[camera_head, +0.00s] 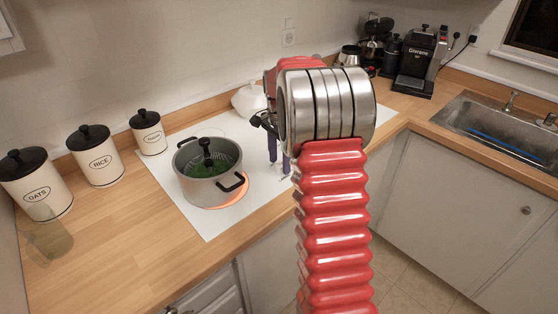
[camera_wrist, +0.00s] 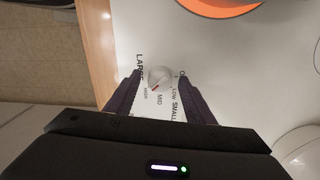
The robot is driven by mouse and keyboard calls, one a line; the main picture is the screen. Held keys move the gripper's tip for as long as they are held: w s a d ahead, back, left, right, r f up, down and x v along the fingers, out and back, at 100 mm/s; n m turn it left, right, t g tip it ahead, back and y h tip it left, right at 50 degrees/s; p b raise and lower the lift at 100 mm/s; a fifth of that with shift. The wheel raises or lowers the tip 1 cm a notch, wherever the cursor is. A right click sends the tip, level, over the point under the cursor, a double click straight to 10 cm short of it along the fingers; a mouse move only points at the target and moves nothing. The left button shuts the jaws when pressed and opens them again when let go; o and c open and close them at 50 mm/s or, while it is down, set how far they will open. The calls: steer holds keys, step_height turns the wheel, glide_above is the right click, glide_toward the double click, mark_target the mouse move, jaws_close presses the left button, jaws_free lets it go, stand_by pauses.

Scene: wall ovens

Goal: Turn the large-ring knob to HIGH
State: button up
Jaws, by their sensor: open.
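The knob (camera_wrist: 160,77) is a pale round dial on the white cooktop (camera_wrist: 215,60). Printed labels around it read LARGE, HIGH, MID, LOW and SMALL. A small red mark on the knob points to the lower left, toward the HIGH side of MID. My gripper (camera_wrist: 160,74) is open, with its dark purple fingers on either side of the knob. I cannot tell whether they touch it. In the head view my gripper (camera_head: 279,167) points down at the cooktop's front right part, partly hidden by my arm.
A grey pot (camera_head: 205,187) with green contents and a dark utensil stands over a glowing orange ring (camera_head: 232,199). A white lidded pot (camera_head: 249,100) is behind my gripper. Labelled canisters (camera_head: 98,160) stand left; a coffee machine (camera_head: 418,62) and sink (camera_head: 500,128) are right.

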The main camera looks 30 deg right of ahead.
steer(key=shift+r, duration=0.1)
step_height(320, 180, up, 14)
steer(key=shift+w+f, duration=0.25)
stand_by(0.8)
steer(key=n, duration=0.4)
glide_above(279, 163)
step_height(279, 163, down, 4)
steer(key=s+a+n, duration=0.3)
steer(key=a, duration=0.1)
steer(key=s+a+r+n+t, duration=0.2)
steer(key=s+a+n+t, duration=0.4)
steer(key=s+a, duration=1.6)
steer(key=shift+s+a+r+n, duration=0.2)
steer(key=shift+s+a+n, duration=0.25)
steer(key=shift+n, duration=1.95)
